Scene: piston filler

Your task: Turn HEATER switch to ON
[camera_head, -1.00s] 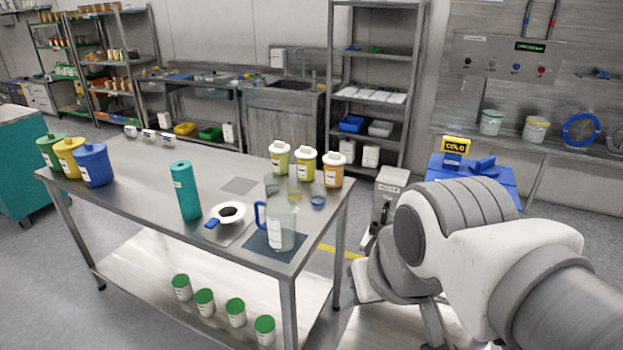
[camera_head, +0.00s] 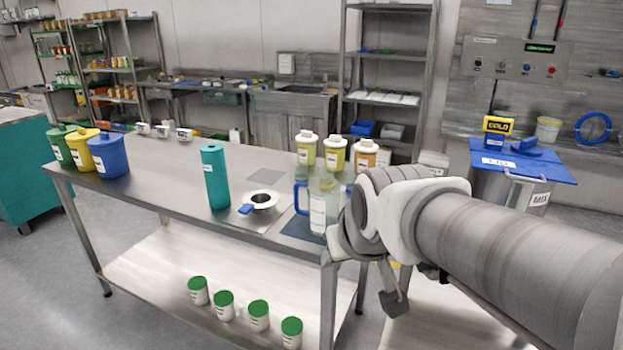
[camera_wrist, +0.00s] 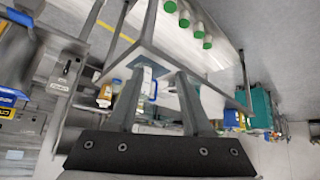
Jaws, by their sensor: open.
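The grey control panel (camera_head: 513,58) is on the back wall at upper right in the head view. It has a small green-lit display (camera_head: 540,48) and a row of several small knobs or buttons, dark, blue and red (camera_head: 526,68). Their labels are too small to read, so I cannot tell which is the HEATER switch or how it is set. My gripper shows in the wrist view (camera_wrist: 159,75), fingers apart and empty. In the head view my arm reaches over the table's right end, well short of the panel. The panel is not clear in the wrist view.
The steel table (camera_head: 150,180) holds a clear jug (camera_head: 318,205), a teal cylinder (camera_head: 215,178), a funnel (camera_head: 262,202) and several lidded tubs. A blue-topped drum (camera_head: 520,165) with a COLD sign (camera_head: 497,125) stands below the panel. Floor at lower left is clear.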

